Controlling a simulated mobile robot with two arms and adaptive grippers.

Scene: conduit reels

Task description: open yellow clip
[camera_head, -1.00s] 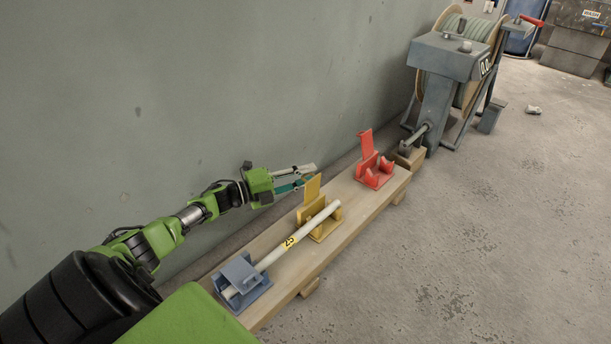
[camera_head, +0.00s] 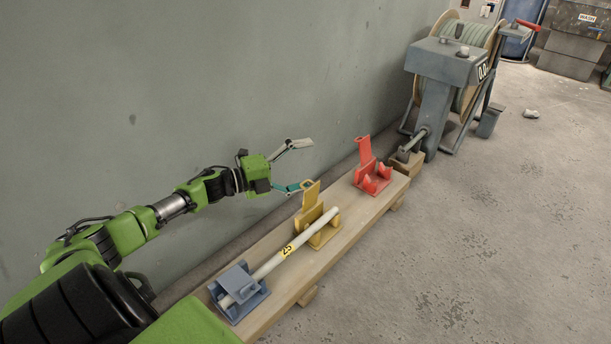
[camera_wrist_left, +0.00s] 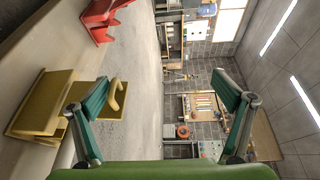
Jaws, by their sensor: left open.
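The yellow clip (camera_head: 318,226) stands on the wooden plank (camera_head: 275,292) with its flap upright, which is its open pose. A pale tube (camera_head: 290,249) with a yellow label lies in it and runs to the blue clip (camera_head: 239,293), whose cover sits over the tube's end. My left gripper (camera_head: 302,165) is open and empty just left of the raised flap, its lower finger very near the flap; I cannot tell whether they touch. In the left wrist view the yellow clip (camera_wrist_left: 43,103) is beside the left finger of my gripper (camera_wrist_left: 160,103). My right gripper is not in view.
A red clip (camera_head: 372,180) with its flap up stands farther along the plank. A reel machine (camera_head: 441,85) stands at the plank's far end. The wall (camera_head: 200,80) is close behind my left arm.

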